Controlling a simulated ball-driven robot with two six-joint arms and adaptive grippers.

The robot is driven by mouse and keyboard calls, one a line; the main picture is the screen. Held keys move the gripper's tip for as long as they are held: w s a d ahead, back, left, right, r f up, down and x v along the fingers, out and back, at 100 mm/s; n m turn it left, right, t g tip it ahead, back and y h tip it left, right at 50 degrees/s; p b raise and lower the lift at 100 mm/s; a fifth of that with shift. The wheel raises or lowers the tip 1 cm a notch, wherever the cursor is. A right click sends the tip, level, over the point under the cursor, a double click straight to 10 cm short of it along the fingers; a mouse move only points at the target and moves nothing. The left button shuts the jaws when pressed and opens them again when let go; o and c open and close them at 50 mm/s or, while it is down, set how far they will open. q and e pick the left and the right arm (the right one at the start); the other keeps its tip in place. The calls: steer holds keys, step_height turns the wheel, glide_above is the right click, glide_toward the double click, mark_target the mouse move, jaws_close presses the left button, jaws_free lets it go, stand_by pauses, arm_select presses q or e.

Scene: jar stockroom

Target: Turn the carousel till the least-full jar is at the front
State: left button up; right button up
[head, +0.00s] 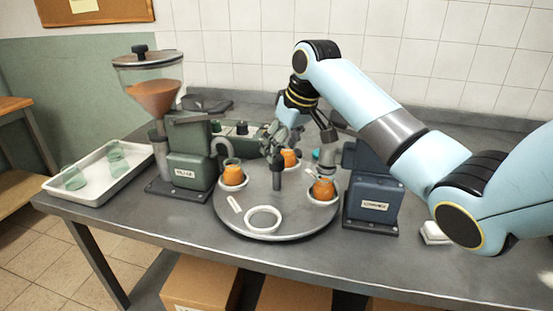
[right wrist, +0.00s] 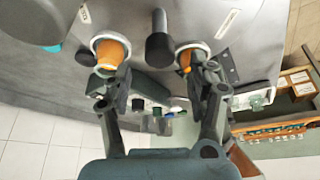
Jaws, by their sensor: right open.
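The round grey carousel (head: 293,222) stands on the table with a dark centre post (head: 277,172). Jars with orange contents sit in white rings at its left (head: 233,174), back (head: 290,158) and right (head: 323,189); I cannot tell which is least full. The front ring (head: 263,220) is empty. My right gripper (head: 302,135) is open above the carousel's back side, partly hiding the back jar. In the right wrist view, its spread fingers (right wrist: 160,78) reach toward two jars (right wrist: 113,53) (right wrist: 186,58) either side of the post (right wrist: 159,45). My left gripper is out of view.
A green machine with a hopper (head: 187,150) stands close left of the carousel, a blue machine (head: 371,195) close right. A white tray (head: 98,192) with green glass jars lies far left. A green rack (head: 240,140) stands behind. The table front is clear.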

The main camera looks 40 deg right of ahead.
mark_target(277, 176)
steer(key=x, duration=0.5)
jaws_close()
stand_by(0.3)
steer(key=shift+d, duration=0.1)
